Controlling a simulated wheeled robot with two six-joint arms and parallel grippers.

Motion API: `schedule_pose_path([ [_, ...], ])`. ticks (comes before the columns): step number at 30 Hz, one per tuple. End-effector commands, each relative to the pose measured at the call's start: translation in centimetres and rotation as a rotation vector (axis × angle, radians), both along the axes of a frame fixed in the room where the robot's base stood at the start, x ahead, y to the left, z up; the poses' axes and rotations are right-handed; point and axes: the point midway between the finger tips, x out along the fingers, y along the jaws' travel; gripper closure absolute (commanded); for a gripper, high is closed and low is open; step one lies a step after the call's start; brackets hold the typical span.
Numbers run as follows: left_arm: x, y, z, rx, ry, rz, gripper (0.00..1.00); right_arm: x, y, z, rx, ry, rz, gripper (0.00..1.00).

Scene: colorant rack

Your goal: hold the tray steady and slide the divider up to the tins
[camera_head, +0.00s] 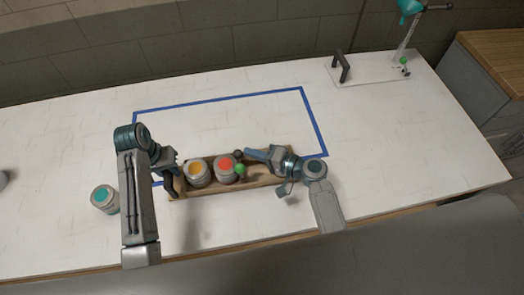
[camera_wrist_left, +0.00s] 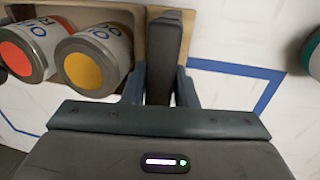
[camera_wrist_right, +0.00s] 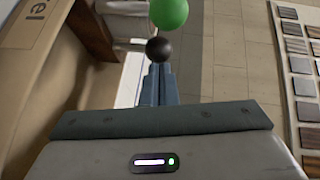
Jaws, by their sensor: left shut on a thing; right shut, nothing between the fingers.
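The wooden tray (camera_head: 262,181) lies on the white table; a tin with a yellow top (camera_head: 197,170) and one with a red top (camera_head: 226,164) stand side by side at its left end. My left gripper (camera_head: 171,172) is shut on the dark upright handle (camera_wrist_left: 166,50) at the tray's left end. A green ball (camera_head: 240,169) and a dark ball (camera_head: 238,154) are just right of the red-topped tin; I cannot tell whether they belong to the divider, whose panel I cannot make out. My right gripper (camera_head: 248,154) is shut and empty, its tips close to the dark ball (camera_wrist_right: 158,48).
A tin with a teal top (camera_head: 104,197) stands left of the tray, beyond my left arm. Blue tape (camera_head: 220,98) outlines a mostly clear area behind the tray. A plate with a dark handle (camera_head: 342,66) and a stand lies at the back right.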

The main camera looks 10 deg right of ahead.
Motion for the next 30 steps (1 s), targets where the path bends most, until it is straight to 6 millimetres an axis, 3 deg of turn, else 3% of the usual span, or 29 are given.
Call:
schedule_pose_path([
  [5,0.0,-0.2,0.0,-0.007,0.001,-0.002,1.00,0.0,1.8,0.0,0.002,0.002,0.002,1.00],
  [17,0.0,-0.3,0.0,-0.007,0.001,-0.003,1.00,0.0,1.6,0.0,0.001,0.001,0.002,1.00],
  [20,0.0,-0.2,0.0,-0.007,0.001,-0.002,1.00,0.2,0.7,0.2,-0.002,0.001,0.002,1.00],
  [25,0.0,-0.2,0.0,-0.006,0.001,-0.002,1.00,0.7,-2.3,0.8,-0.005,-0.001,0.003,1.00],
  [30,0.0,-0.2,0.0,-0.006,0.001,-0.002,1.00,-1.9,-5.7,1.2,-0.006,0.003,0.003,1.00],
])
